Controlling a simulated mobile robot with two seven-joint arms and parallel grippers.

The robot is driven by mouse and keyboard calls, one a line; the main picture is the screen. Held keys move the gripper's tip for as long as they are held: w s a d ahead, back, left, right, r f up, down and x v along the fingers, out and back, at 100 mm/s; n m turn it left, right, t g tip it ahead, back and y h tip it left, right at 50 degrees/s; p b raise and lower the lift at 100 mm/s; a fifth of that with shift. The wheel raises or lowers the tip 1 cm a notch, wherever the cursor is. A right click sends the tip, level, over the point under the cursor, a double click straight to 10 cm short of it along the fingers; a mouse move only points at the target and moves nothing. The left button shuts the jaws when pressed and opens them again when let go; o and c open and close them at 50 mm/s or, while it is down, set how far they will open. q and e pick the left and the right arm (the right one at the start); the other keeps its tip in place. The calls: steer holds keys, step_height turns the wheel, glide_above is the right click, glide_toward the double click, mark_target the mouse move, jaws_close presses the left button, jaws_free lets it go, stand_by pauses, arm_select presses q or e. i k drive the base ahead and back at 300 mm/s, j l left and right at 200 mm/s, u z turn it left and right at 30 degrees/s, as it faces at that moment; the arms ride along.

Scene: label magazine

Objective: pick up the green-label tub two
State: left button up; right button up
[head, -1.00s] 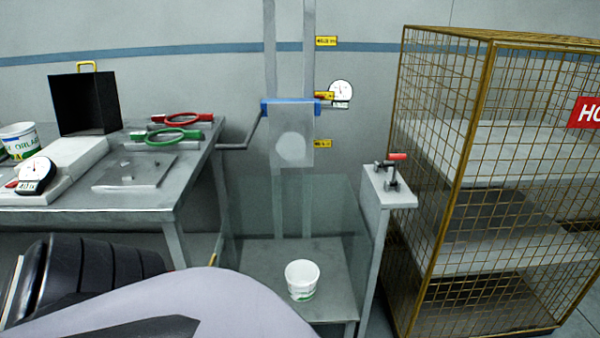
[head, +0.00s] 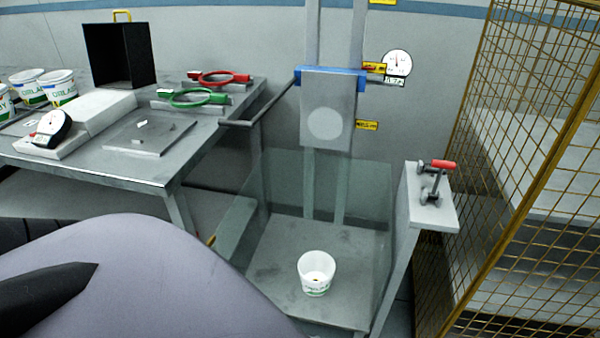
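Several white tubs with green lettering are in the head view. Two more tubs (head: 60,88) and (head: 28,90) stand at the left end of the bench, and part of another tub (head: 5,105) shows at the left edge. I cannot tell which is tub two.
The grey bench (head: 130,172) holds a dial scale (head: 50,128), a black open box (head: 119,55), a red ring tool (head: 219,78) and a green ring tool (head: 190,97). A post with a red-handled clamp (head: 442,165) stands right of the platform. A yellow mesh cage (head: 520,180) fills the right.

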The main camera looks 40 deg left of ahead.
mark_target(316, 268)
steer(key=i+u, duration=0.9)
steer(key=u, duration=0.25)
